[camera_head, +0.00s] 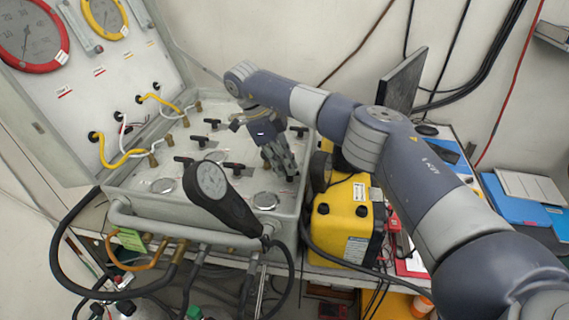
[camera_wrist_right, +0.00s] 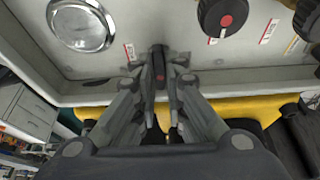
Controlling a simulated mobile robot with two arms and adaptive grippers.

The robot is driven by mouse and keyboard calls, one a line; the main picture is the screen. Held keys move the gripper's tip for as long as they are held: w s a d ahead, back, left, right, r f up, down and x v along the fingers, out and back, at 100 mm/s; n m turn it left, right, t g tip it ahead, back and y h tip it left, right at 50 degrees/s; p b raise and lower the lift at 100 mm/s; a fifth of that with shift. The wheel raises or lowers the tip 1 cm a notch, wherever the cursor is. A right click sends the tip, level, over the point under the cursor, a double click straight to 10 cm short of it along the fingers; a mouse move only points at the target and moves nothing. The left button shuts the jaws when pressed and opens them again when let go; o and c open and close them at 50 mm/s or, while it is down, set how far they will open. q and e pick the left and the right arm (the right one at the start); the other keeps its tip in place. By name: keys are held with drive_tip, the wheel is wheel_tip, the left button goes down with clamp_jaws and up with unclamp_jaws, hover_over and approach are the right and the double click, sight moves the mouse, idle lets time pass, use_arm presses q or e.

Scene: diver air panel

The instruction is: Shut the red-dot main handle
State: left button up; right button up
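In the right wrist view a narrow black handle with a small red mark (camera_wrist_right: 159,68) stands between the fingertips of my right gripper (camera_wrist_right: 160,75). Its fingers are apart, one on each side of the handle; whether they touch it I cannot tell. A round black knob with a red dot (camera_wrist_right: 225,18) is at the top of that view. In the head view my right gripper (camera_head: 281,160) points down at the right edge of the grey panel (camera_head: 150,205), hiding the handle under it. My left gripper is not in view.
Several black T-handles (camera_head: 234,168) stand on the panel. A yellow case (camera_head: 345,222) stands close on the right. Yellow and white hoses (camera_head: 120,158) join the upright gauge board (camera_head: 85,90).

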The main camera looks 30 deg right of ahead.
drive_tip(key=shift+o, duration=0.7)
drive_tip(key=shift+w+r, duration=0.1)
drive_tip(key=shift+r, duration=0.05)
drive_tip(key=v, duration=1.1)
drive_tip(key=shift+a+r, duration=0.15)
drive_tip(key=shift+r, duration=0.25)
